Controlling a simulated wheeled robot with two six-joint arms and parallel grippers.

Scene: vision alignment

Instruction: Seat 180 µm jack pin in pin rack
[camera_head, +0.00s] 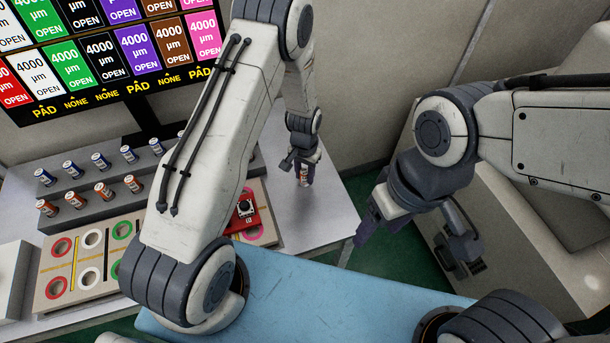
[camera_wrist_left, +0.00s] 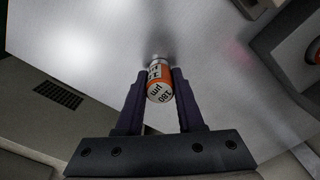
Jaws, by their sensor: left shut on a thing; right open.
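My left gripper (camera_head: 303,172) is shut on an orange and white jack pin (camera_wrist_left: 159,82). The pin's white end reads 180 µm in the left wrist view, and its body sits between the two dark fingers (camera_wrist_left: 160,76). In the head view the gripper points down over the bare right part of the grey bench (camera_head: 310,215). The dark grey stepped pin rack (camera_head: 115,207) stands to the left, with blue pins on the upper step and orange pins on the lower one. My left arm hides the rack's right part. My right gripper (camera_head: 376,222) is open and empty, off the bench's right side.
A beige board (camera_head: 63,304) with coloured rings lies before the rack. A red device (camera_head: 236,222) with a black knob is partly hidden by my left arm. A screen (camera_head: 105,93) of coloured 4000 µm OPEN tiles stands behind. A blue surface (camera_head: 320,300) is in front.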

